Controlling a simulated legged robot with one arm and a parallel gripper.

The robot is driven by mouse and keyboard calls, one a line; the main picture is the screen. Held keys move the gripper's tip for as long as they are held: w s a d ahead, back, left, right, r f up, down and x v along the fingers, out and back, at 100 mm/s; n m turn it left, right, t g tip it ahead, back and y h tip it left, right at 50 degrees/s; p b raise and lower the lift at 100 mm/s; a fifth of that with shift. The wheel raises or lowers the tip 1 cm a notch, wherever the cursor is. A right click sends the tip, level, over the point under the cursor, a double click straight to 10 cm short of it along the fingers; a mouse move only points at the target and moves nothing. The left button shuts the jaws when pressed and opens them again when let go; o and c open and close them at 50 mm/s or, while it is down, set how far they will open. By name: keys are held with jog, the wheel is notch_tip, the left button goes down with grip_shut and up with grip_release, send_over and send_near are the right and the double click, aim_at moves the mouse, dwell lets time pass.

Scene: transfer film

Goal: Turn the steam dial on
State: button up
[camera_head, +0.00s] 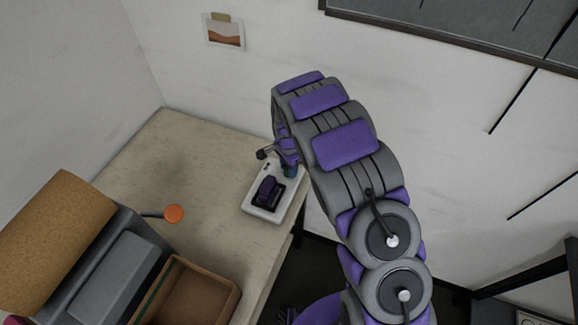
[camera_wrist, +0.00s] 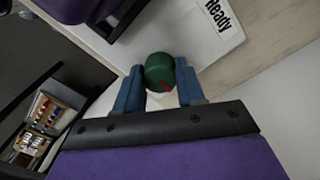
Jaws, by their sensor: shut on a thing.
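The steam dial (camera_wrist: 160,68) is a round green knob with a small red mark, seen in the wrist view. My gripper (camera_wrist: 159,75) has its two blue fingers on either side of the dial, shut on it. The dial sits at the edge of a white device (camera_wrist: 205,40) printed with "Ready". In the head view the white device (camera_head: 263,213) stands near the table's right edge, with a dark purple part on top. My gripper (camera_head: 288,162) reaches down to its far end there. The dial is hard to make out in that view.
The beige table (camera_head: 200,150) has free room left of the device. An orange round knob on a lever (camera_head: 173,214) sticks out from a grey machine (camera_head: 110,275). A brown open box (camera_head: 232,296) stands in front. White walls are behind.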

aim_at(287, 168)
jog(key=shift+a, duration=0.1)
dwell(0.5)
jog(key=o, duration=0.7)
jog(key=shift+r, duration=0.1)
jog(key=o, duration=0.3)
jog(key=shift+a, duration=0.2)
jog(key=shift+d, duration=0.1)
jog(key=shift+r, duration=0.1)
notch_tip(287, 168, up, 17)
jog(key=shift+f+p, duration=0.1)
jog(key=shift+p, duration=0.35)
